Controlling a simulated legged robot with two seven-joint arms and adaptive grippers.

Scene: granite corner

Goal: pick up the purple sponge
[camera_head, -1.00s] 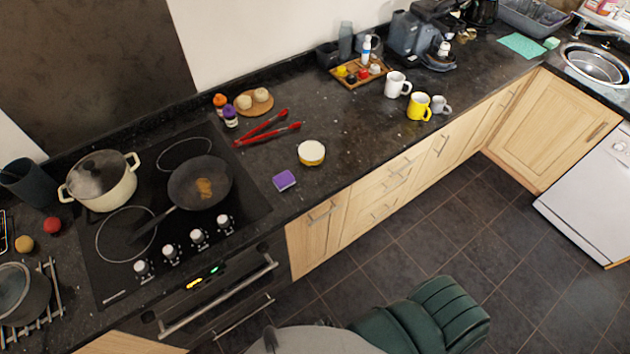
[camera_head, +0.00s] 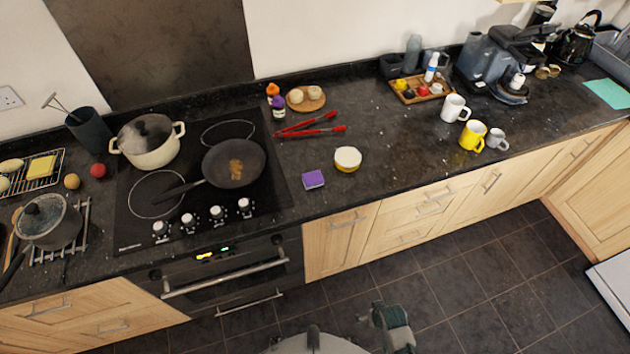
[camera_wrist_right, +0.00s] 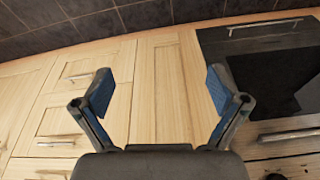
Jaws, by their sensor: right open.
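The purple sponge (camera_head: 314,179) lies on the dark granite worktop (camera_head: 400,150), close to its front edge, just right of the hob. A round yellow-and-white tub (camera_head: 348,158) stands a little behind and to its right. In the right wrist view my right gripper (camera_wrist_right: 160,92) is open and empty, its two blue-padded fingers wide apart, with wooden cabinet fronts beyond it. The sponge does not show in that view. In the head view part of my right arm shows low in the picture, over the floor and away from the worktop. My left gripper is not in view.
A frying pan (camera_head: 234,164) and a lidded pot (camera_head: 148,140) stand on the hob, left of the sponge. Red tongs (camera_head: 310,126) lie behind it. Mugs (camera_head: 472,136) stand farther right. The worktop between tub and mugs is mostly clear.

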